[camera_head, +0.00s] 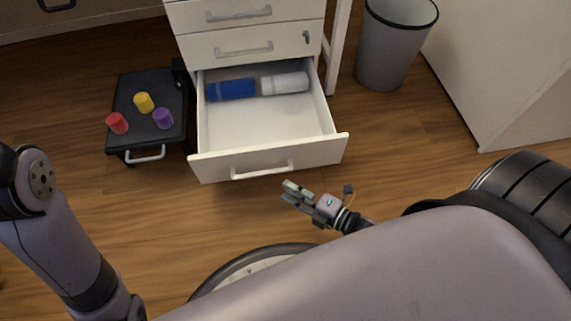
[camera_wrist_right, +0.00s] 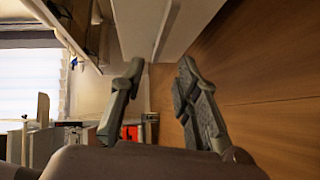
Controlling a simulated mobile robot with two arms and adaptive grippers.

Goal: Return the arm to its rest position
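My right gripper (camera_head: 298,197) is in front of the open bottom drawer (camera_head: 262,171), low over the wooden floor. In the right wrist view my right gripper (camera_wrist_right: 158,82) has its two fingers apart with nothing between them. My right arm spans the lower right of the head view. My left arm comes in at the lower left of the head view, and its gripper is out of view.
The white drawer unit has its bottom drawer pulled out, holding a blue bottle (camera_head: 231,89) and a white bottle (camera_head: 285,84). A black cart (camera_head: 130,88) carries red, yellow and purple cups. A grey bin (camera_head: 391,50) stands at the upper right.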

